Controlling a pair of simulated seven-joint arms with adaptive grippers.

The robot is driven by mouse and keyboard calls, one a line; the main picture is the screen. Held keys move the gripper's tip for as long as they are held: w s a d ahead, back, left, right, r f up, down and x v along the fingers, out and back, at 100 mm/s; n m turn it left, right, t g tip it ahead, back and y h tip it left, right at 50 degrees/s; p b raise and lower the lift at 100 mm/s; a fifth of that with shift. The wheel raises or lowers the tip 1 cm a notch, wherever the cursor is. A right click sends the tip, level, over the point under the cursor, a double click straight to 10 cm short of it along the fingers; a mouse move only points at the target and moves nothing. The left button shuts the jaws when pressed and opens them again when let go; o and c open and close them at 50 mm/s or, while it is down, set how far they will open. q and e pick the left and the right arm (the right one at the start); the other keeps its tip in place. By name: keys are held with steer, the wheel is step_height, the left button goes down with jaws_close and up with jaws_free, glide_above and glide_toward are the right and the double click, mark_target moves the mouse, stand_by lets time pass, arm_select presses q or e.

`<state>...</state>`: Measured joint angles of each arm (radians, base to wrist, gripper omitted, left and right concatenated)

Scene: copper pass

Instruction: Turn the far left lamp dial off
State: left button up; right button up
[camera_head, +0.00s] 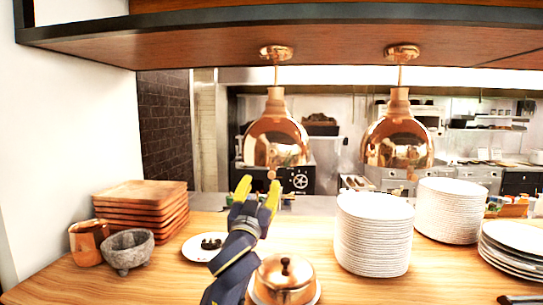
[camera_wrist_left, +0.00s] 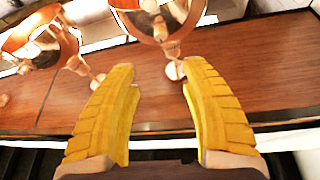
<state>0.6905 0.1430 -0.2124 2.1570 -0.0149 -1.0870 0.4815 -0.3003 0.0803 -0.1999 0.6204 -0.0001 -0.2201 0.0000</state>
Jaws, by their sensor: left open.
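The left copper lamp (camera_head: 277,135) hangs from the overhead shelf, and the right copper lamp (camera_head: 398,140) hangs beside it. A small round copper-coloured knob (camera_head: 271,173) shows just under the left lamp; I cannot tell whether it is the dial. My left gripper (camera_head: 258,190) is open and empty, pointing up below the left lamp. In the left wrist view, its yellow fingers (camera_wrist_left: 155,95) stand wide apart, with the left lamp (camera_wrist_left: 160,18) beyond the gap and the right lamp (camera_wrist_left: 40,40) at the upper left. My right gripper is not in view.
A white plate (camera_head: 195,250), stone bowl (camera_head: 128,252), copper mug (camera_head: 88,243) and wooden trays (camera_head: 140,212) are at the left. Plate stacks (camera_head: 373,235) fill the right. The wooden shelf (camera_head: 210,38) runs overhead.

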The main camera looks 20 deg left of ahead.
mark_target(272, 154)
arm_select(q)
steer(key=x, duration=1.7)
steer(key=shift+a+f, duration=0.1)
steer(key=shift+c, duration=0.6)
jaws_close()
